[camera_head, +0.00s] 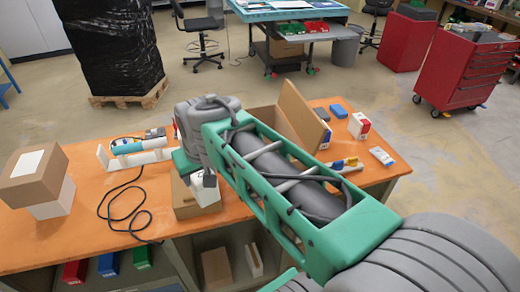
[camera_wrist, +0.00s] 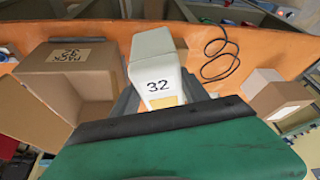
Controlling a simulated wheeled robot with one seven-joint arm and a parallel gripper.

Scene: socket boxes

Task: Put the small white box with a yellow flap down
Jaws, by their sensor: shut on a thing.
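The small white box (camera_wrist: 157,68) is marked 32 and has a yellow flap (camera_wrist: 164,102) at its near end in the wrist view. My gripper (camera_wrist: 158,96) is shut on it, with a finger on each side. In the head view the white box (camera_head: 206,190) shows partly below my wrist, over or beside a cardboard box (camera_head: 190,210). In the wrist view an open cardboard box (camera_wrist: 70,58) with a printed label stands left of the white box. I cannot tell whether the white box touches anything below.
The orange table (camera_head: 95,225) carries a black cable (camera_head: 125,207), a closed brown box (camera_head: 35,175) at left, and a white holder with a teal tool (camera_head: 130,147). A tall cardboard flap (camera_head: 302,112) and small packs (camera_head: 359,126) lie beyond my arm.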

